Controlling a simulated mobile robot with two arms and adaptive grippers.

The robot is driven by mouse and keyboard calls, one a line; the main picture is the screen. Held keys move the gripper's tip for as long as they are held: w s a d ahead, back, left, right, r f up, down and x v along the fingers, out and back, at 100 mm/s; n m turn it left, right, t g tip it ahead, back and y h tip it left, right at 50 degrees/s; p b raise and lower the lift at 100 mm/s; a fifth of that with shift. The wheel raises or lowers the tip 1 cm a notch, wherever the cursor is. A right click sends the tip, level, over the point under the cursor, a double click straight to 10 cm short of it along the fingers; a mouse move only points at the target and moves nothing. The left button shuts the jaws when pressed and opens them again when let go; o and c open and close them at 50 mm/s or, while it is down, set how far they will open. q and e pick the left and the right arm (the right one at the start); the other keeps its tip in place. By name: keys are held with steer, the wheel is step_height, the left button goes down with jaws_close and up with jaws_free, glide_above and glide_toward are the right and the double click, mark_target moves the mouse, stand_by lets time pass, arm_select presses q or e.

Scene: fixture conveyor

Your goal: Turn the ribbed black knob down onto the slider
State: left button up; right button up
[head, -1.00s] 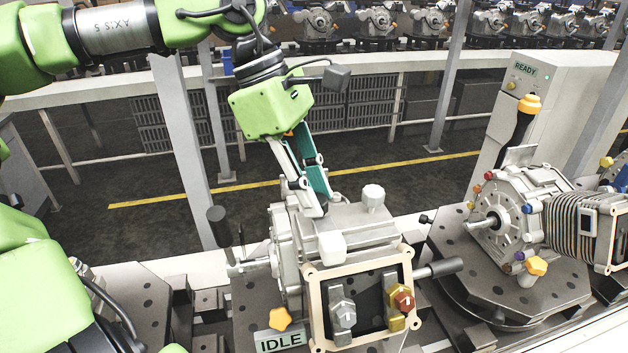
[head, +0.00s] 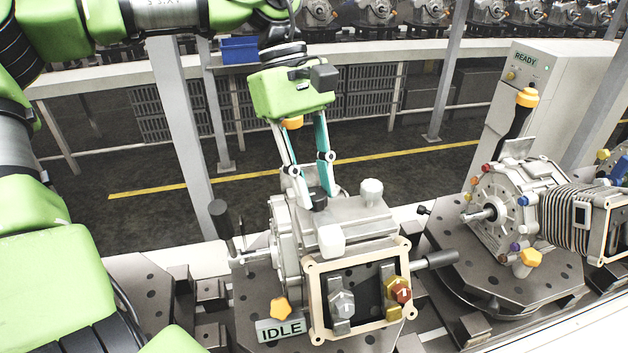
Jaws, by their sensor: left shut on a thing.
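My left gripper (head: 318,191) points down over the grey metal fixture (head: 350,225) in the middle of the head view. Its two fingers straddle the black knob (head: 317,202) and are shut on it. The knob sits at the top of the fixture, toward its back left; its ribs are too small to make out. I cannot tell the slider apart from the grey metal beneath the knob. My right gripper is out of view.
White knobs (head: 371,191) stand on the fixture close to the fingers. A black-handled lever (head: 219,219) rises at left. Another machine (head: 505,212) stands on the right.

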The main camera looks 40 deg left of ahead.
arm_select(q)
steer(key=shift+w+r, duration=0.15)
steer(key=shift+r, duration=0.1)
steer(key=o, duration=1.1)
steer(key=shift+f, duration=0.1)
steer(key=v, duration=1.2)
